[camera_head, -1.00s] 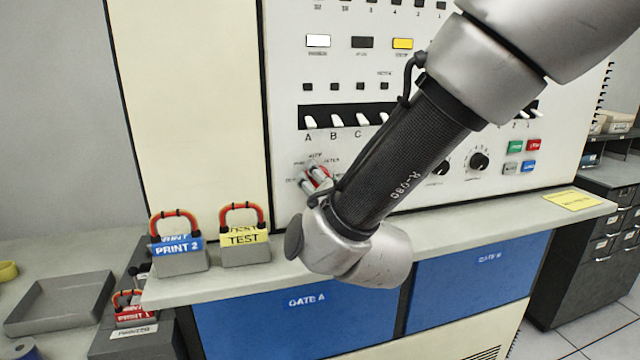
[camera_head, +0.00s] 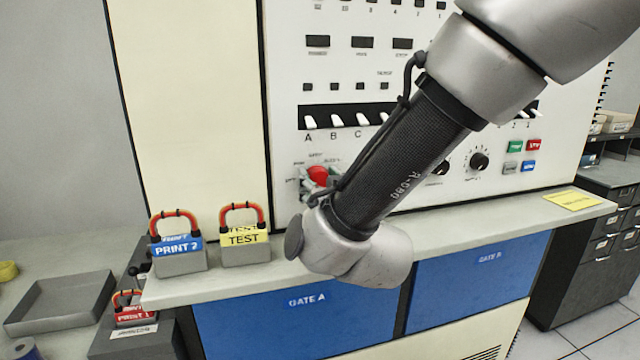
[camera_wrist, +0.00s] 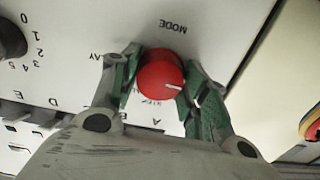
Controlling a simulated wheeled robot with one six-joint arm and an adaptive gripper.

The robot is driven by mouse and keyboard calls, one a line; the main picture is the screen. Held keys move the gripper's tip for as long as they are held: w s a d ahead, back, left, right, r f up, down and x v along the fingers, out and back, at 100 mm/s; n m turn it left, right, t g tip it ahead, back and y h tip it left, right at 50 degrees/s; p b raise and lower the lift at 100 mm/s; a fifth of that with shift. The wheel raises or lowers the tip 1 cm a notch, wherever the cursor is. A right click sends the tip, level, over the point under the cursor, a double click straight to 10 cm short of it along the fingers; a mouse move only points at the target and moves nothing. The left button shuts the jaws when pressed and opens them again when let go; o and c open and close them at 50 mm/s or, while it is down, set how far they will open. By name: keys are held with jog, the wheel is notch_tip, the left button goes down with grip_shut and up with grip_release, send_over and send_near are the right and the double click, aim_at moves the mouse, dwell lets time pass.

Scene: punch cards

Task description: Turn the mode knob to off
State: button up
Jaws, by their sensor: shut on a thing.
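The mode knob (camera_wrist: 160,76) is a round red knob with a white pointer line, on the white panel below the switches. In the wrist view the word MODE is printed upside down beside it, and the pointer line points right. My gripper (camera_wrist: 158,88) has its green-padded fingers closed on the knob's two sides. In the head view the red knob (camera_head: 318,174) shows left of my wrist, and my arm hides most of the gripper (camera_head: 314,185). The position labels around the knob are partly hidden by the fingers, and I cannot read an OFF mark.
A row of white lettered switches (camera_head: 310,122) sits above the knob. Black knobs (camera_head: 479,160) and coloured buttons (camera_head: 533,145) are to the right. Blocks with red handles, PRINT 2 (camera_head: 178,262) and TEST (camera_head: 246,254), stand on the ledge at the left.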

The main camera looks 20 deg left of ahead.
jog(key=shift+n, duration=0.3)
jog(key=o, duration=1.1)
jog(key=shift+c, duration=0.2)
jog(key=v, duration=1.2)
jog(key=shift+f, duration=0.1)
